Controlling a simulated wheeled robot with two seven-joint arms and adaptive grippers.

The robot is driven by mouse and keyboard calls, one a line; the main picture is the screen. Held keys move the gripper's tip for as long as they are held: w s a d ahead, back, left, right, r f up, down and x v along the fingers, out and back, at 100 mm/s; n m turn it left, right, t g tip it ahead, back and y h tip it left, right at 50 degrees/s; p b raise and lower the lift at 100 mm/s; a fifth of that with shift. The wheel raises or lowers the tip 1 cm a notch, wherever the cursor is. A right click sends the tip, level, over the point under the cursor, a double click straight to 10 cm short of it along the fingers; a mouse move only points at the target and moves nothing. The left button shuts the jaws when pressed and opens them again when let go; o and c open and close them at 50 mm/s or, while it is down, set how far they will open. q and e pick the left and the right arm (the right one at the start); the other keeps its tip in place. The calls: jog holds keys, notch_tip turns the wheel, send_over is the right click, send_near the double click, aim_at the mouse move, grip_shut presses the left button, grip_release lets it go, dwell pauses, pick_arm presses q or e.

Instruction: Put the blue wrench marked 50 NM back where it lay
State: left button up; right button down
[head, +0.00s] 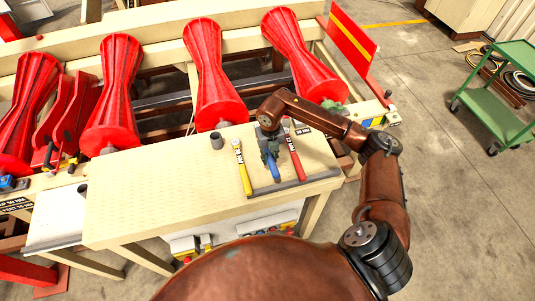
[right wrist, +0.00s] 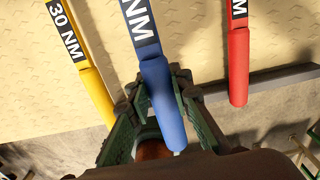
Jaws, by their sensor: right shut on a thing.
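The blue wrench (head: 274,170) is over the near right part of the cream table, between a yellow wrench (head: 241,165) and a red wrench (head: 294,152). My right gripper (head: 268,148) is shut on it. In the right wrist view the fingers (right wrist: 152,95) are around the blue handle (right wrist: 165,115); its label shows only "NM", the number being cut off. The yellow wrench (right wrist: 97,95) there reads 30 NM; the red one (right wrist: 238,65) also shows part of its label. I cannot tell whether the blue wrench touches the table. My left gripper is not in view.
The cream table (head: 150,195) has a dark strip (head: 285,190) along its near right edge. Large red ribbed rollers (head: 215,85) stand behind the table. The table's left half is clear. A green cart (head: 500,100) stands far right.

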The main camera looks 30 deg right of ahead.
jog(key=shift+s+d+r, duration=0.2)
jog(key=shift+s, duration=0.3)
jog(key=shift+w+f, duration=0.1)
jog(key=shift+w, duration=0.1)
jog(key=shift+w+f+b, duration=0.1)
jog(key=shift+f+b, duration=0.1)
jog(key=shift+b, duration=0.1)
jog(key=shift+s+f+b, duration=0.2)
jog(key=shift+f+b, duration=0.55)
jog(key=shift+f, duration=0.1)
jog(key=shift+w+f+b, duration=0.15)
jog(key=shift+f+b, duration=0.5)
jog(key=shift+f, duration=0.25)
jog(key=shift+f+b, duration=0.5)
jog(key=shift+f, duration=0.4)
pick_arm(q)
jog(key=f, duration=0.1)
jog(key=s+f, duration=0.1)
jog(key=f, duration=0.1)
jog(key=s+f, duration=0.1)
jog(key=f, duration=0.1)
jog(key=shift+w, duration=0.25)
